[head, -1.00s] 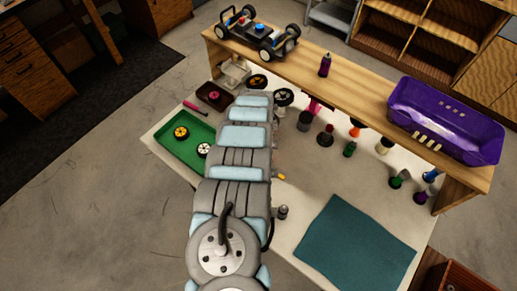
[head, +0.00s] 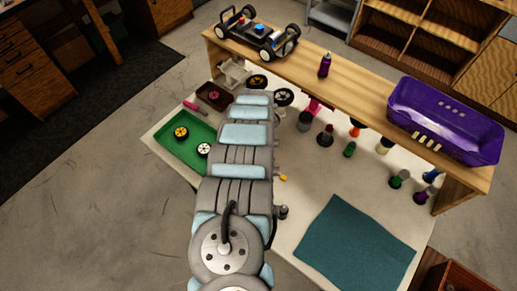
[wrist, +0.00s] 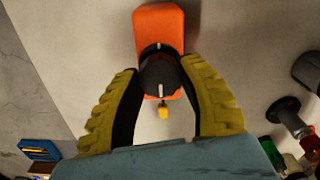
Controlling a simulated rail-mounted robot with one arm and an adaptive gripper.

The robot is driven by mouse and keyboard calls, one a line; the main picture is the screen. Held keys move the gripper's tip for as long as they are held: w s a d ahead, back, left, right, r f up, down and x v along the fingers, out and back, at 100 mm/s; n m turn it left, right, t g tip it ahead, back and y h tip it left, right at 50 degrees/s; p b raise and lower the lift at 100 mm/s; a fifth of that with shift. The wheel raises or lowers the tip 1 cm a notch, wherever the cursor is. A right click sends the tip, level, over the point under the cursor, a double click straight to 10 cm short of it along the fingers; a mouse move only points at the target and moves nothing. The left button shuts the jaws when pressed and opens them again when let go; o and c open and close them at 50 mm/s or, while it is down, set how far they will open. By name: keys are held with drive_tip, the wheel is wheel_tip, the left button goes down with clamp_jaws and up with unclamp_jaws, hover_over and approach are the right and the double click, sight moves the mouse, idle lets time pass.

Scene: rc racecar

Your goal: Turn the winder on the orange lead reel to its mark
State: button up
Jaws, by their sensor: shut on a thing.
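The orange lead reel (wrist: 160,22) shows at the top of the wrist view. Its dark round winder (wrist: 160,78) lies between the fingertips of my gripper (wrist: 160,70), which is shut on it. A pale line shows on the winder's near part, and another short pale line shows at its far edge by the orange body. A small yellow-orange piece (wrist: 163,110) sticks out below the winder. In the head view my arm hides the gripper and the reel; only a small yellow-orange tip (head: 283,178) shows beside the arm.
A green tray (head: 175,150) with wheels lies left of my arm. Several bottles and pots stand under the wooden shelf (head: 350,95), which bears a car chassis (head: 258,35) and a purple body shell (head: 445,115). A teal mat (head: 358,250) lies at the right front.

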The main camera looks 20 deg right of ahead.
drive_tip(key=shift+n, duration=0.9)
drive_tip(key=shift+n, duration=1.7)
drive_tip(key=shift+n, duration=1.8)
drive_tip(key=shift+n+b, duration=0.3)
drive_tip(key=shift+n, duration=1.4)
